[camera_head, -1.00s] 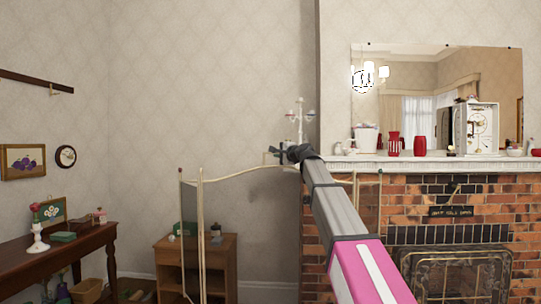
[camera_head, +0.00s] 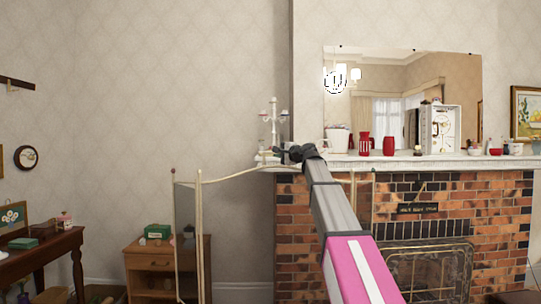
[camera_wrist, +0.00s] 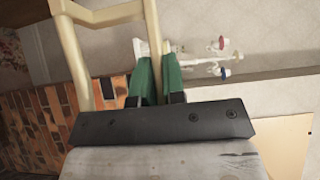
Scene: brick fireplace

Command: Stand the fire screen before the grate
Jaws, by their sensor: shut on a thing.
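The fire screen (camera_head: 199,235) has a thin cream frame, see-through dark mesh and folding side panels. It hangs upright from my gripper (camera_head: 284,153), which is shut on its top rail near the middle. In the wrist view, the green fingers (camera_wrist: 158,78) close at the cream frame (camera_wrist: 72,50); the exact contact is partly hidden. The grate (camera_head: 436,272), dark with a metal surround, sits low in the brick fireplace at right. The screen is left of it in the head view, overlapping the wall and left brickwork. My arm hides part of the screen, and its feet are out of view.
The brick fireplace (camera_head: 500,215) carries a white mantel (camera_head: 430,162) with a candelabra (camera_head: 272,120), red canisters and a clock. A small wooden cabinet (camera_head: 150,262) stands behind the screen's left side. A dark side table (camera_head: 45,250) is at far left.

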